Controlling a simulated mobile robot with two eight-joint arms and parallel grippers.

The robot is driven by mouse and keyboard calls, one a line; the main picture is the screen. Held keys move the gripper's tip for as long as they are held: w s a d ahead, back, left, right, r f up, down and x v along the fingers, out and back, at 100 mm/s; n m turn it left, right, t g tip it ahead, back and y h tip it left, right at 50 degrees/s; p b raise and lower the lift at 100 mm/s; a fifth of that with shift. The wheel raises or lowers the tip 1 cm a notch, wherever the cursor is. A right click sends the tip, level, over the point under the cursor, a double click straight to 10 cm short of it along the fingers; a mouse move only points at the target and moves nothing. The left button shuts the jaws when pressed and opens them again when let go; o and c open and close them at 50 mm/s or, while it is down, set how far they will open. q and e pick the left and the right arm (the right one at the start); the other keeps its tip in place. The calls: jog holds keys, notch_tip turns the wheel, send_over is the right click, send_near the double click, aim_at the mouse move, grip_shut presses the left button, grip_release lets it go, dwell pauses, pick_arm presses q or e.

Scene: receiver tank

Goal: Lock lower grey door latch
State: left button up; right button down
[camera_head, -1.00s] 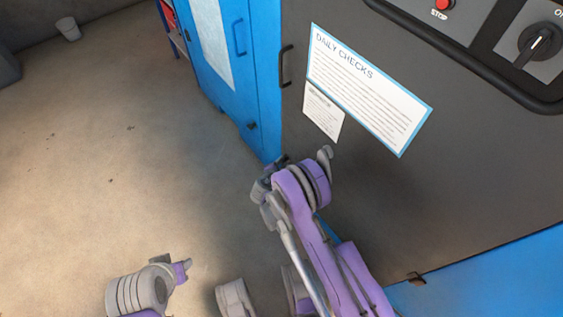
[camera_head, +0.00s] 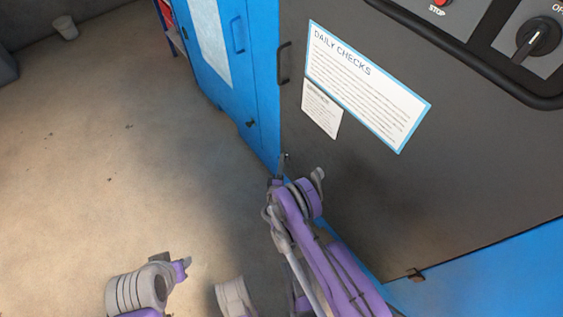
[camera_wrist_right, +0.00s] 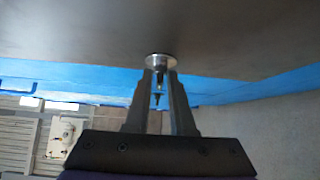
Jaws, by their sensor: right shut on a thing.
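The lower latch (camera_wrist_right: 159,61) shows in the right wrist view as a round metal disc on the underside of the grey door (camera_wrist_right: 80,25), with a narrow part below it between my fingers. My right gripper (camera_wrist_right: 160,78) is shut on this latch, with one finger on each side. In the head view my right gripper (camera_head: 281,168) is at the lower left edge of the grey door (camera_head: 400,195); the latch is mostly hidden there by the gripper. How far the latch is turned I cannot tell. My left gripper is not clearly in view.
A black handle (camera_head: 284,63) is higher on the door's left edge. A Daily Checks sheet (camera_head: 365,85) and a smaller note (camera_head: 321,108) are on the door. A blue cabinet (camera_head: 225,60) stands to the left. The floor (camera_head: 90,160) there is mostly clear.

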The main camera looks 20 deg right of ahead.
jog(key=shift+m, duration=0.3)
dwell(0.4)
jog(key=c, duration=0.9)
grip_release()
jog(key=shift+c, duration=0.2)
jog(key=shift+f, duration=0.1)
